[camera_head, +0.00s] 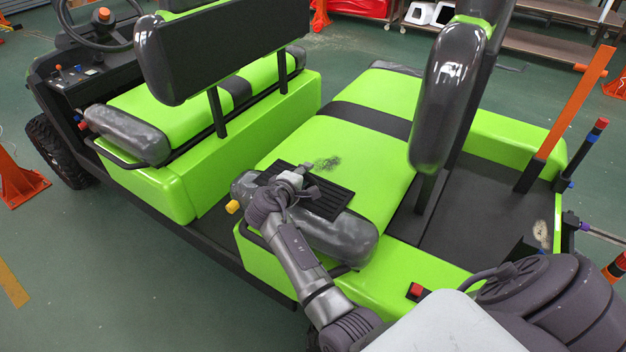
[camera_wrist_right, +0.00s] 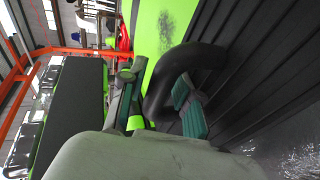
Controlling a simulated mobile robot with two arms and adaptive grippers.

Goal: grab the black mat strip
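The black mat strip (camera_head: 333,200) is ribbed and lies on the front part of the green rear seat, beside the grey armrest cushion. Its ribbed surface fills the right of the right wrist view (camera_wrist_right: 265,60). My right gripper (camera_head: 299,174) is over the mat's left part in the head view and hides some of it. In the wrist view the right gripper's fingers (camera_wrist_right: 155,98) stand apart, with green pads. A curved black tube (camera_wrist_right: 172,75) shows between them; I cannot tell what it belongs to. Contact with the mat is unclear. My left gripper is not in view.
The grey armrest cushion (camera_head: 330,238) lies close below the mat. A dark speckled patch (camera_head: 327,163) marks the seat. The front seat back (camera_head: 232,45) and a dark upright cushion (camera_head: 448,95) rise nearby. The green seat (camera_head: 360,155) is otherwise clear.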

